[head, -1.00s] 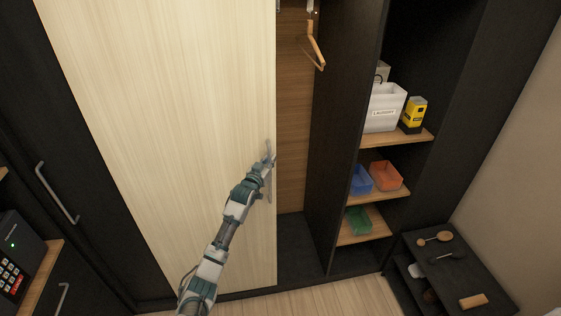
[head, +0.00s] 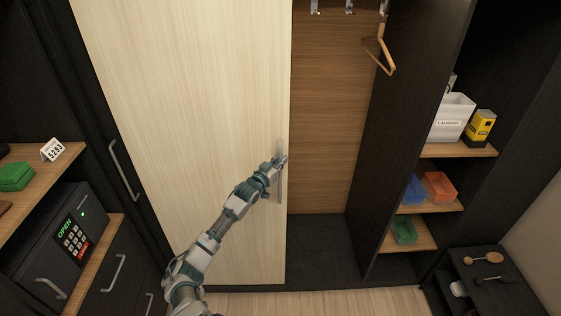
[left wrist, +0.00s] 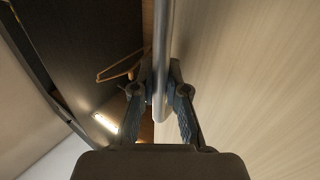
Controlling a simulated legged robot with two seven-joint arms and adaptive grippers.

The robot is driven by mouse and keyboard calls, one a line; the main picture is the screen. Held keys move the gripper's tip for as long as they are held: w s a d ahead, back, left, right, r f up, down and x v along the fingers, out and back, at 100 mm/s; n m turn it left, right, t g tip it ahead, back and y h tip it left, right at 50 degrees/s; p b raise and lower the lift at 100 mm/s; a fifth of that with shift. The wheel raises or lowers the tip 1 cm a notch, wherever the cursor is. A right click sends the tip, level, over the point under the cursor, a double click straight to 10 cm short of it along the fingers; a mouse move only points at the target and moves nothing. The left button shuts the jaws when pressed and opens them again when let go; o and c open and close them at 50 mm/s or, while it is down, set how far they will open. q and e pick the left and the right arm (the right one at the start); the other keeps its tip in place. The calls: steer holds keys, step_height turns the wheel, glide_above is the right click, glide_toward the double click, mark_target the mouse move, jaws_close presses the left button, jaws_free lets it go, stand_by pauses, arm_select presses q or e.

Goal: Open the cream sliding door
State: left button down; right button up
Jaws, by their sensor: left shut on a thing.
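The cream sliding door (head: 190,120) covers the left part of the wardrobe in the head view. A tall opening with a wooden back panel (head: 325,120) shows to the right of its edge. A vertical grey bar handle (head: 279,187) sits near the door's right edge. My left gripper (head: 279,162) is at this handle. In the left wrist view the handle (left wrist: 161,60) passes between the two fingers of the left gripper (left wrist: 160,95), which is shut on it. The cream door (left wrist: 250,70) fills the right side there. My right gripper is not in view.
A dark divider (head: 410,130) stands right of the opening, with shelves holding a white bin (head: 452,117) and coloured trays. A wooden hanger (head: 380,55) hangs in the opening. A safe (head: 70,240) and drawers stand at the left.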

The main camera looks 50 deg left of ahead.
arm_select(q)
steer(key=shift+w+d+r, duration=0.1)
steer(key=shift+w+r, duration=0.05)
steer(key=shift+r, duration=0.1)
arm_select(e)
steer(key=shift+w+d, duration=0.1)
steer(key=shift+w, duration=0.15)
arm_select(q)
steer(key=c, duration=1.2)
jaws_free()
steer(key=shift+c, duration=0.2)
steer(key=shift+o, duration=0.3)
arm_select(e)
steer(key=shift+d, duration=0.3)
arm_select(q)
steer(key=shift+f, duration=0.15)
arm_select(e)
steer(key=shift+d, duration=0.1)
arm_select(q)
steer(key=v, duration=1.2)
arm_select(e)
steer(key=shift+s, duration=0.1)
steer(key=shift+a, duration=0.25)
